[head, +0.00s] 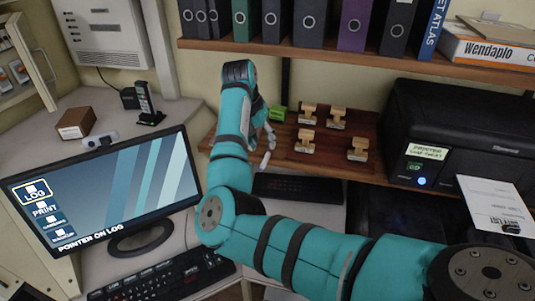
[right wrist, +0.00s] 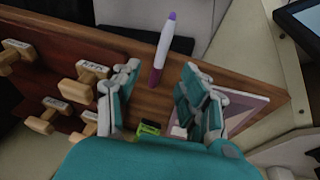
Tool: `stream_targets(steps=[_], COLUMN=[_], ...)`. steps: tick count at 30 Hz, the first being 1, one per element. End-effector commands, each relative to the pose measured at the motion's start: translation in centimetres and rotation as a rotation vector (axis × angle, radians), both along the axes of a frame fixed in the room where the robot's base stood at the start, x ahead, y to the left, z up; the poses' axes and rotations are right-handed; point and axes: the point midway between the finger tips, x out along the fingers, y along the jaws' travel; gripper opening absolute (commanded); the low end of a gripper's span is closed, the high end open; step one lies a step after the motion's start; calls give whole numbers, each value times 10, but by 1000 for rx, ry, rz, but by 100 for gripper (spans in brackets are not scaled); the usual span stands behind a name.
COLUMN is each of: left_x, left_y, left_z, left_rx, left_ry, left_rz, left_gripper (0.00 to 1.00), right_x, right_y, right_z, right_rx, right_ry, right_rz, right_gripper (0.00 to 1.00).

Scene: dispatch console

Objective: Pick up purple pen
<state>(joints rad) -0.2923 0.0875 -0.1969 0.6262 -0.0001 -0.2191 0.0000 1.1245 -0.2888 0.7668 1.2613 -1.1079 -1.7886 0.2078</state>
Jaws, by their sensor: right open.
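The pen (right wrist: 164,45) shows in the right wrist view. It has a purple tip, a white body and a dark red lower end. It lies on the wooden shelf (right wrist: 250,78), with its purple end reaching past the shelf edge. In the head view, a pale pinkish stick near the front edge of the shelf looks like the same pen (head: 265,160). My right gripper (right wrist: 161,80) is open, its two fingers apart on either side of the pen's dark red end. In the head view the right gripper (head: 266,134) is partly hidden by its own arm. My left gripper is not in view.
Several wooden stamps (head: 336,117) stand beside the gripper, and a small green object (head: 278,113) sits behind it. A black printer (head: 450,135) is at the right. A monitor (head: 105,190) and keyboard (head: 155,277) are at the left. A shelf of binders (head: 310,22) hangs above.

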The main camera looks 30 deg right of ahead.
Motion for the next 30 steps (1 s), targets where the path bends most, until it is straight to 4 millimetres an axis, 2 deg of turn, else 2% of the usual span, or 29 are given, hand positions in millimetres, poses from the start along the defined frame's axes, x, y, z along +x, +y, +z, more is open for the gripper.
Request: stream_targets(steps=[7,12,20,27,30], left_x=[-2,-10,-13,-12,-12], left_y=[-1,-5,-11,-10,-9], left_z=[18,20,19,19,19], left_rx=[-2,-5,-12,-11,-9], left_ry=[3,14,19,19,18], left_rz=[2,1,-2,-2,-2], left_gripper=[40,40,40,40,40], right_x=[0,1,1,1,1], right_y=[-7,-12,-13,-13,-13], right_z=[-28,-48,-51,-51,-51], right_rx=[2,2,1,1,1], right_ry=[4,1,0,0,0], right_rz=[-1,-1,-1,-1,-1], right_gripper=[43,43,43,11,1])
